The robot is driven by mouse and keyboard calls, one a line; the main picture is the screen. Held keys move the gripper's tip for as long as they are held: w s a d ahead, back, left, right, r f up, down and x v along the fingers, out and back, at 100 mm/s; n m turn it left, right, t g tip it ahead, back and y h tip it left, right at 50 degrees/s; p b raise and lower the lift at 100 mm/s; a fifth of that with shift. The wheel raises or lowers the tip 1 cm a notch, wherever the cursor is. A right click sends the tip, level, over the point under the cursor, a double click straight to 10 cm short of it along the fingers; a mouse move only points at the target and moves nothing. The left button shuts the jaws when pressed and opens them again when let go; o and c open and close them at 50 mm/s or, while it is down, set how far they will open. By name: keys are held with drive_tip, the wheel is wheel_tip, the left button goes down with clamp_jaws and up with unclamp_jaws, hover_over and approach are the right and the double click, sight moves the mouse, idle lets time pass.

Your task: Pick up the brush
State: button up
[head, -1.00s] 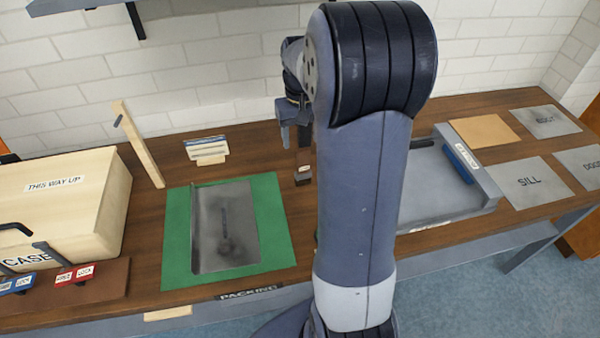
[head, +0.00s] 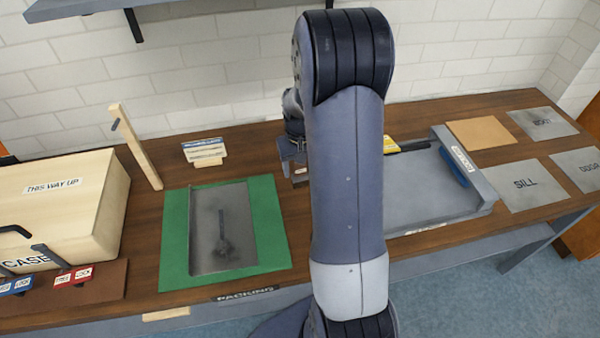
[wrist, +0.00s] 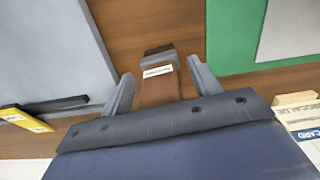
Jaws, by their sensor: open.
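The brush (wrist: 157,88) lies on the wooden bench, with a brown handle, a small white label and a dark end. In the wrist view it sits between the two fingers of my gripper (wrist: 161,72), which is open. Gaps show between the brush and both fingers, and its dark end reaches past the fingertips. Its near end is hidden behind the gripper body. In the head view my gripper (head: 292,152) is low over the bench, and my arm hides most of the brush.
A green mat (head: 272,225) with a grey metal sheet (head: 222,200) is left of the gripper. A grey tray (head: 430,205) is to the right, with a yellow-and-black item (head: 408,146) behind. A small card stand (head: 205,152) and a wooden post (head: 135,145) stand at the back left.

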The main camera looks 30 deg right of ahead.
drive_tip(key=shift+c, duration=0.6)
drive_tip(key=c, duration=0.9)
drive_tip(key=shift+c, duration=0.2)
